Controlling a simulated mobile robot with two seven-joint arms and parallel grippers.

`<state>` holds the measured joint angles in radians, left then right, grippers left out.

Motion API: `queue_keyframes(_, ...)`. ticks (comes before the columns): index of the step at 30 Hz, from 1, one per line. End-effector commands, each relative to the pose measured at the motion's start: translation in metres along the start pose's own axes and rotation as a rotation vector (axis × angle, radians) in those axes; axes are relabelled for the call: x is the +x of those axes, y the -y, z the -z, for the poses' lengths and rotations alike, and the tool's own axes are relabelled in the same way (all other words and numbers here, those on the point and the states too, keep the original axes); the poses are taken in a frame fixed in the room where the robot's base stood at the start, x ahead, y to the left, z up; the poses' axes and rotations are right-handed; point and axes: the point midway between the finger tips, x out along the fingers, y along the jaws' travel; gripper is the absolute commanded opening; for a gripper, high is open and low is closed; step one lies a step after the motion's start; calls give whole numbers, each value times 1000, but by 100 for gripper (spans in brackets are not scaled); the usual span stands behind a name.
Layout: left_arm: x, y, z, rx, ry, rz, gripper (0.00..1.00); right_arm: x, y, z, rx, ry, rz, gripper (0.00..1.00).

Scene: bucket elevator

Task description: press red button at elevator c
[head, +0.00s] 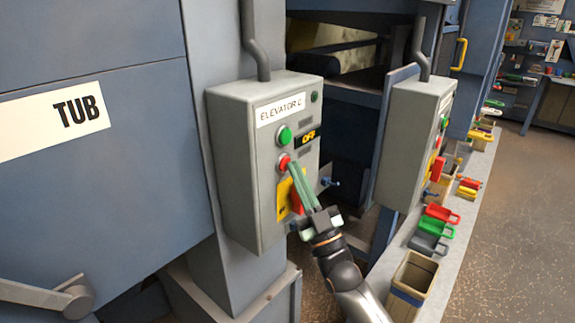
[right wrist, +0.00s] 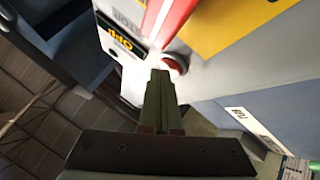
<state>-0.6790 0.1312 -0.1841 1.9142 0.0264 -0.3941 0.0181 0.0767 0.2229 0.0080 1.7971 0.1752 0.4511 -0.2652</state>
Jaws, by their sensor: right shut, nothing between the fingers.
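The elevator C control box (head: 235,150) is a grey box with an "ELEVATOR C" label, in the middle of the head view. Its red button (head: 284,161) sits below a green button (head: 284,136). My right gripper (head: 293,169) is shut and empty, its greenish fingertips just below and right of the red button. My left gripper is not in view.
An "OFF" display (head: 308,137) is right of the green button. A red handle (head: 298,194) on a yellow plate (head: 284,200) is below. A second grey control box (head: 400,140) stands to the right. Several colored bins, including a green one (head: 438,227), line a ledge.

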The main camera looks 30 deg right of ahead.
Motion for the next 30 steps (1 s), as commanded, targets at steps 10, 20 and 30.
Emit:
queue_keyframes(10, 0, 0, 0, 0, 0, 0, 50, 2, 2, -2, 0, 2, 1, 0)
queue_keyframes(20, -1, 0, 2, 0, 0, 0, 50, -2, -1, 1, 0, 3, 1, 0)
queue_keyframes(30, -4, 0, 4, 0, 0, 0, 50, -11, -8, 7, 0, 2, 0, 0)
